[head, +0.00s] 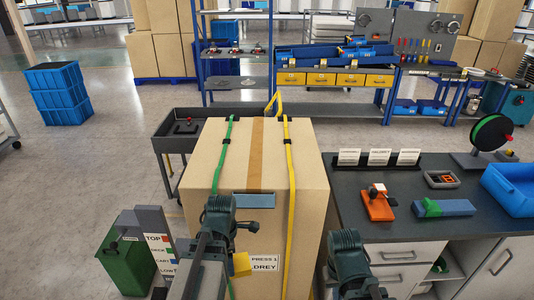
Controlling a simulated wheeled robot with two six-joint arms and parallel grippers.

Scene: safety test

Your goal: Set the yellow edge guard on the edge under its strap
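A tall cardboard carton (262,150) stands in front of me. A green strap (225,153) crosses its top on the left and a yellow strap (290,160) on the right; both run down the near face. Small dark pieces (286,119) lie under the straps at the far top edge. No guard shows under the yellow strap at the near top edge. The yellow edge guard (242,264) is at my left gripper (236,254), held before the near face, left of the yellow strap. Its fingers are mostly hidden. My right gripper (350,270) is right of the carton; its fingertips cannot be made out.
A blue-grey plate (254,200) is at the carton's near top edge. A dark workbench (400,220) on the right holds an orange tool (377,203), a blue block (457,208) and a reel (492,135). A cart (168,140) and a green bin (128,262) stand left.

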